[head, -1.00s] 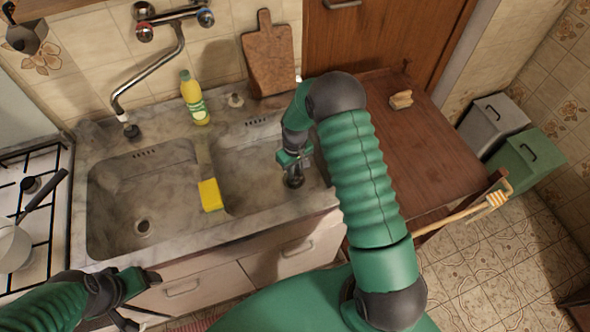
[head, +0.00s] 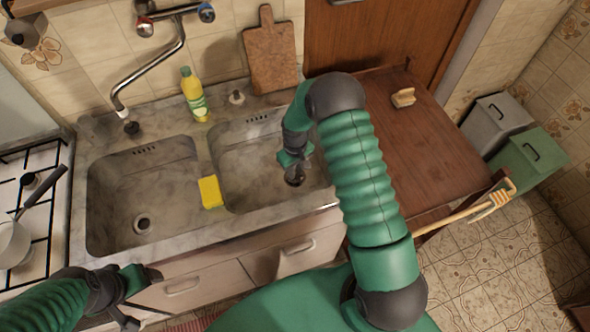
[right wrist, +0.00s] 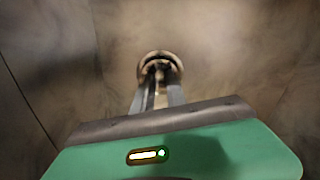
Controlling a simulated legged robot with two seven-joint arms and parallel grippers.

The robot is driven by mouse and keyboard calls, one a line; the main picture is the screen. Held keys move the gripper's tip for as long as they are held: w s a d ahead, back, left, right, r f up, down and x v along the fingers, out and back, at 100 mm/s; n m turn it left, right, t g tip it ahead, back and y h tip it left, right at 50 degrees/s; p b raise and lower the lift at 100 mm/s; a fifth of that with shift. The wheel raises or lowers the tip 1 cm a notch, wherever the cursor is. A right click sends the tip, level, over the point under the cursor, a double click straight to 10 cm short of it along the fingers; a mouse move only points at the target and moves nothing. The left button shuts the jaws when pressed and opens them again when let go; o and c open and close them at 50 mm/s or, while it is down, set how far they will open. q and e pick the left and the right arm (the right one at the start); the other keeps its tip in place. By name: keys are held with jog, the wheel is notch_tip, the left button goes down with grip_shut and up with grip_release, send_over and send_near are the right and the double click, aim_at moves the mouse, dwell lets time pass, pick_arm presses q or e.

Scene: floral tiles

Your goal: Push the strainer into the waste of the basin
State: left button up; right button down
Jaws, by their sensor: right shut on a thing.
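My right gripper (head: 294,172) reaches down into the right basin (head: 232,180), with its fingertips at the waste (head: 295,181). In the right wrist view, its two fingers (right wrist: 160,82) point at the round metal rim of the waste (right wrist: 160,57). It is shut on a small part, which I take to be the strainer (right wrist: 159,70). The strainer is small and blurred, so I cannot tell how deep it sits in the waste. My left gripper (head: 145,299) is empty in front of the counter, its fingers apart.
A yellow sponge (head: 210,192) lies on the divider beside the left basin (head: 110,205). The tap (head: 152,70) hangs over the back left.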

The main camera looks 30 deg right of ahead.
jog(key=shift+f, duration=0.45)
jog(key=shift+r+p, duration=0.55)
jog(key=shift+r, duration=0.45)
dwell(1.0)
jog(key=shift+f+b, duration=0.4)
jog(key=shift+f, duration=0.6)
jog(key=c, duration=1.3)
grip_release()
notch_tip(320, 180, up, 17)
jog(key=shift+f+p, duration=0.1)
jog(key=shift+p, duration=0.2)
